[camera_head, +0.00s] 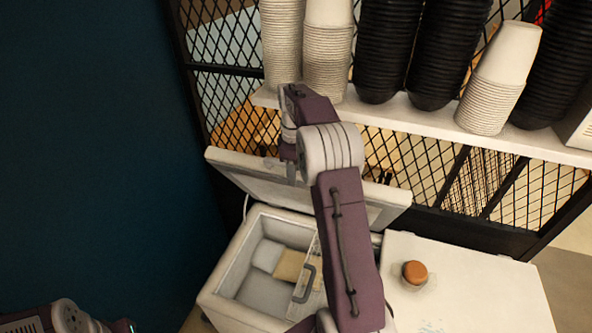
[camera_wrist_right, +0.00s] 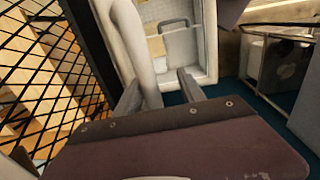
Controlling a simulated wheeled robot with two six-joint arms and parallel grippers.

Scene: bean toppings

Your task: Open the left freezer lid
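The left freezer (camera_head: 232,262) is a white chest with its inside showing. Its white lid (camera_head: 235,172) is raised and leans back near the black mesh; my right arm hides its middle. My right gripper (camera_wrist_right: 160,90) is at the lid, and its two fingers are apart. In the right wrist view the pale edge of the lid (camera_wrist_right: 130,40) runs down between the fingers; whether they touch it I cannot tell. In the head view the arm mostly hides this gripper. Part of my left arm shows at the bottom left, but its gripper does not.
A second white lid (camera_head: 460,290) with a round brown knob (camera_head: 414,272) lies shut at the right. A white shelf (camera_head: 425,118) above holds stacks of white cups (camera_head: 283,45) and black bowls (camera_head: 384,50). Black mesh (camera_head: 480,185) stands behind. A dark blue wall (camera_head: 90,150) fills the left.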

